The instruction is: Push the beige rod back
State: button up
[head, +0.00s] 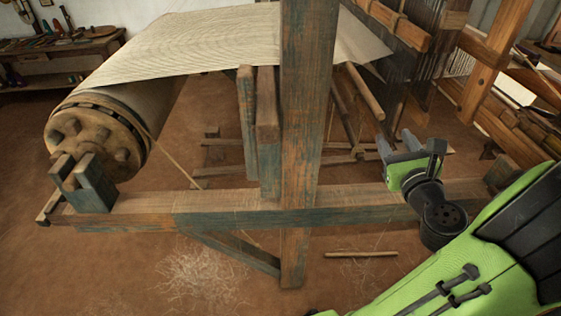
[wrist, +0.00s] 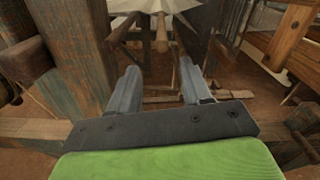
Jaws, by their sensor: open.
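A beige rod (head: 364,92) sticks out from under the cloth-like warp sheet, its round end toward me. In the wrist view the rod (wrist: 161,34) points at the camera, a little beyond and above the gap between my fingers. My gripper (head: 394,141) is open and empty, just below and to the right of the rod's end in the head view. The fingers also show in the wrist view (wrist: 159,70), apart from the rod. The rod's far part is hidden under the sheet.
A thick upright post (head: 305,130) stands left of my gripper, and a horizontal beam (head: 240,205) runs below. The pale warp sheet (head: 215,45) spreads from a large roller (head: 100,135). A loose stick (head: 361,254) lies on the floor. Wooden loom frames stand right.

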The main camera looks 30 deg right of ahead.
jog(key=w+a+r+n+g+y+p, duration=0.1)
jog(key=w+a+n+y+p, duration=0.3)
jog(key=a+n, duration=0.5)
jog(key=w+a+r+n+g+y+p, duration=0.1)
jog(key=w+a+n+y+p, duration=0.3)
jog(key=n, duration=0.8)
jog(key=a+r+n+g+y+p, duration=0.1)
jog(key=a+r+n+g+p, duration=0.1)
jog(key=a+n, duration=0.3)
jog(key=s+a+r+n+g+y+p, duration=0.1)
jog(key=a+n, duration=0.5)
jog(key=n, duration=0.8)
jog(key=shift+s+a+r+n+g+p, duration=0.25)
jog(key=shift+r+g+p, duration=0.3)
jog(key=shift+p, duration=0.65)
